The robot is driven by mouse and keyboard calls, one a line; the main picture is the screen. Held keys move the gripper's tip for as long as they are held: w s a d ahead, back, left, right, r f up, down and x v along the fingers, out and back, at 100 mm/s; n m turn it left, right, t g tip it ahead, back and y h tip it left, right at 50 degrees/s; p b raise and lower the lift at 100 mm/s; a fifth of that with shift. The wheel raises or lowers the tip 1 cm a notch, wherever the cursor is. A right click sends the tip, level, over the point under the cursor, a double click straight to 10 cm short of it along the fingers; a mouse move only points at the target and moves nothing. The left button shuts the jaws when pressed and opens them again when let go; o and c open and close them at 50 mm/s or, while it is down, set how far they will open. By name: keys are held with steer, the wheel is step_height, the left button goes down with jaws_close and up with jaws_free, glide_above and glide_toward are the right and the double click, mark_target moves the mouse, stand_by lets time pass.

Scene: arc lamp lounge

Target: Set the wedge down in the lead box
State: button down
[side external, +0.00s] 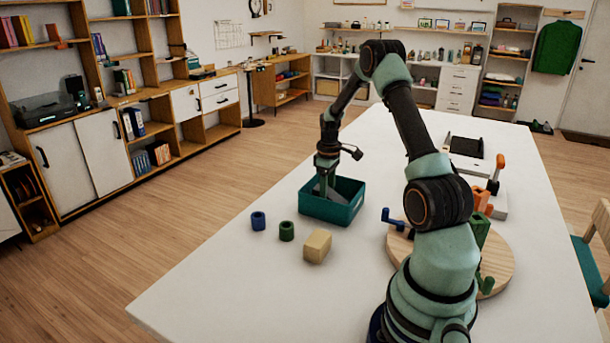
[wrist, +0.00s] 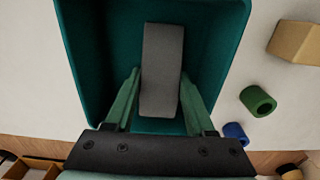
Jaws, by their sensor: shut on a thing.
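The wedge (wrist: 160,60) is a dark grey, tapered block between my gripper's two green fingers in the wrist view. My gripper (wrist: 160,85) is shut on it. The teal open box (wrist: 218,45), which I take as the lead box, surrounds the wedge in that view. In the side view the box (side external: 325,213) stands on the white table, and my gripper (side external: 327,188) points down into its opening. The front wall hides the lower part there, so I cannot tell whether the wedge touches the box floor.
A blue ring (side external: 258,221), a green ring (side external: 286,231) and a tan block (side external: 317,246) stand in front of the box. A round wooden board (side external: 490,262) with coloured pieces lies to the right. The table's (side external: 215,283) front left is clear.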

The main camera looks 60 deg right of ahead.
steer(key=shift+f, duration=0.85)
steer(key=shift+c, duration=1.3)
jaws_free()
steer(key=shift+f, duration=0.1)
